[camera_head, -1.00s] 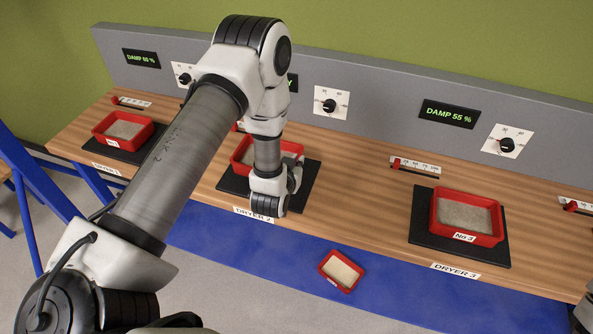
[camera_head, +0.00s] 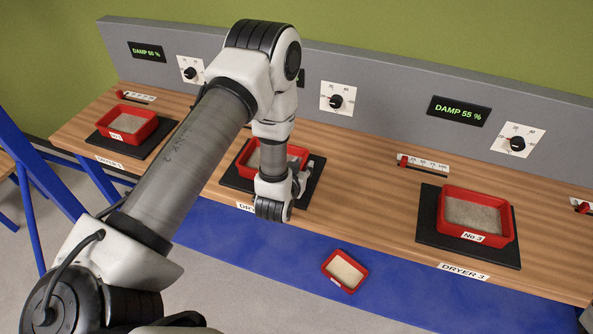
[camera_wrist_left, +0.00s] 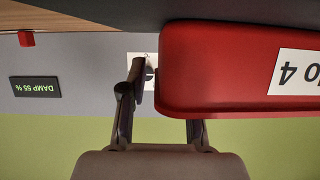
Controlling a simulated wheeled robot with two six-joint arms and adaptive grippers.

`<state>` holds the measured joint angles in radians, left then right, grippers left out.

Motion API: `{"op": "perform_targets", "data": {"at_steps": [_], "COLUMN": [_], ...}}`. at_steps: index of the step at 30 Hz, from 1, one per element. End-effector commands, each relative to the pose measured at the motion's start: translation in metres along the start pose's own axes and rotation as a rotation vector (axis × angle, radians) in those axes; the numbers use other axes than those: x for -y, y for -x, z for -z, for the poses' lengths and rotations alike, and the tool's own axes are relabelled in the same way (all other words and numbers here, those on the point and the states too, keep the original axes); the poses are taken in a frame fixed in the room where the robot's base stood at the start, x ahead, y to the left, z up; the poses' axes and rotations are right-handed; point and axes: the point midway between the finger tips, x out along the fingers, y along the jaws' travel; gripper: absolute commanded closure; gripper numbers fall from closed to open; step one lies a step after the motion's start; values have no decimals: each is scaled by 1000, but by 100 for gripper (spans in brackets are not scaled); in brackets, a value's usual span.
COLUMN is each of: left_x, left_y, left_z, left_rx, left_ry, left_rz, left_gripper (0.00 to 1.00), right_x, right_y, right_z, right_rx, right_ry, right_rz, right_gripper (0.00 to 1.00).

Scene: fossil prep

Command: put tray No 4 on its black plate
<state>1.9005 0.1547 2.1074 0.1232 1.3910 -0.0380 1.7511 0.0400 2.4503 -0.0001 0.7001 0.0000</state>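Tray No 4 is a red tray whose label reads No 4 upside down in the left wrist view (camera_wrist_left: 215,80). In the head view the red tray (camera_head: 243,160) with pale grit is at the black plate (camera_head: 233,181) above the DRYER 2 label, partly hidden by my left arm. My left gripper (camera_head: 293,188) is low at its right front. In the left wrist view one finger (camera_wrist_left: 132,95) is outside the tray's edge with a small gap; the other finger's tip is hidden behind the tray. The fingers look apart. My right gripper is not in view.
Tray No 3 (camera_head: 477,213) sits on the DRYER 3 plate (camera_head: 430,225). Another red tray (camera_head: 132,124) sits on the far-left plate (camera_head: 100,138). The wood between dryers (camera_head: 365,190) is clear.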

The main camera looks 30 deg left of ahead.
Motion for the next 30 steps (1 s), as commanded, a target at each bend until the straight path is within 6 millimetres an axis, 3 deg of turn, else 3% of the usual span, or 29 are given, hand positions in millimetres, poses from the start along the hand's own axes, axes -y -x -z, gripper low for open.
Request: {"op": "perform_targets", "data": {"at_steps": [11,13,17,20,22,24,27,30], "left_x": [0,0,-1,-4,-7,-9,-6,-3], "left_y": [88,104,114,118,132,158,206,238], "left_z": [-5,3,-7,-55,-111,-167,-227,-254], "left_rx": [3,6,30,205,420,661,962,1135], "left_ry": [-2,-4,-4,-21,-47,-84,-136,-170], "left_rz": [-2,0,-3,-24,-49,-79,-116,-138], "left_gripper": [69,69,69,69,69,69,69,69], "right_x": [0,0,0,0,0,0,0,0], "right_y": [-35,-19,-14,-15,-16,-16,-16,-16], "right_z": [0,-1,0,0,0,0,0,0], "right_rx": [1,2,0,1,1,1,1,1], "right_ry": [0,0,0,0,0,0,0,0], "right_rz": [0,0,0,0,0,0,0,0], "right_gripper": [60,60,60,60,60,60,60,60]}}
